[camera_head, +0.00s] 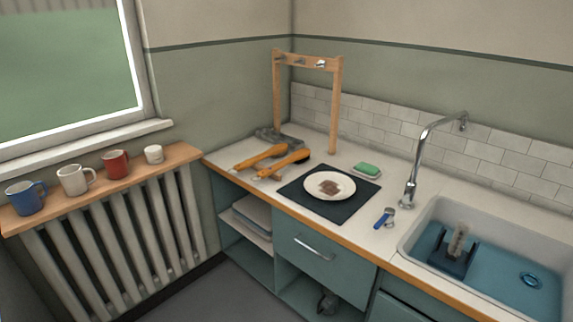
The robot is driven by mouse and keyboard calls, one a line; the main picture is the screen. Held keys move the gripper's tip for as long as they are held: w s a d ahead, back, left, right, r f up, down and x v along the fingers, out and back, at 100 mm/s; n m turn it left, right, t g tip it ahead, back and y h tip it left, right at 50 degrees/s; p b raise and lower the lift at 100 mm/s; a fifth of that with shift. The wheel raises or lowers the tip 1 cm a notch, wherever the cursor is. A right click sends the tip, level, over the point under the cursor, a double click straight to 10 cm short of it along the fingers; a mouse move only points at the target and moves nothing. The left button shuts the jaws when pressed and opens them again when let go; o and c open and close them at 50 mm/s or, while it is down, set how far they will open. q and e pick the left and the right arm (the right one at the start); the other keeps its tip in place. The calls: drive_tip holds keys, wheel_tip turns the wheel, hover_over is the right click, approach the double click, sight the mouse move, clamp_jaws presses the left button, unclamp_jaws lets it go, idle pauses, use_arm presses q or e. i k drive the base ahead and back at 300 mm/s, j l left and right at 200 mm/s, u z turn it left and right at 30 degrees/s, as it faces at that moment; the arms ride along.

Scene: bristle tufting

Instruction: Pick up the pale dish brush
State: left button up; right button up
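A pale, narrow upright thing (458,240), which looks like the pale dish brush, stands in a dark blue holder (453,262) inside the sink. Its lower end is hidden by the holder, and it is too small to make out its bristles. The sink (413,235) has a white rim and a blue basin. Neither of my grippers shows in the head view.
A tall metal tap (415,165) rises behind the sink's left side. A blue-handled tool (383,218), a plate (318,190) on a dark mat (344,211), a green sponge (368,168) and orange-handled tools (262,157) lie on the counter. A wooden rack (336,100) stands behind.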

sight(277, 150)
drive_tip(key=i+j+z, duration=0.1)
drive_tip(key=z, duration=0.25)
drive_tip(key=i+j+z, duration=0.15)
drive_tip(key=z, duration=0.2)
drive_tip(key=i+j+z, duration=0.3)
drive_tip(key=k+l, duration=0.05)
drive_tip(key=k, duration=0.05)
